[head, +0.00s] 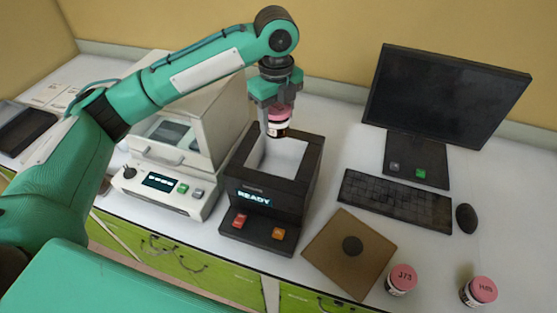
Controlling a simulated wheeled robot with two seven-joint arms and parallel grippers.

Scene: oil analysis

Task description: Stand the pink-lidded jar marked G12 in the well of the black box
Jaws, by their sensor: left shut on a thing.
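My left gripper (276,99) points down and is shut on a pink-lidded jar (277,123), which hangs upright over the back part of the black box (308,185). The jar's marking is too small to read, and its upper part is partly covered by the fingers. The box's well (283,156) is open at the top with pale inner walls, and its display reads READY. The jar appears above the well's back rim; its exact height is hard to tell. My right gripper is not in view.
A white analyser (165,190) stands close to the left of the box. Two other pink-lidded jars, J73 (401,279) and one with unclear lettering (480,290), stand front right. A brown board (350,254), keyboard (396,201), mouse (466,218) and monitor (445,95) lie to the right.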

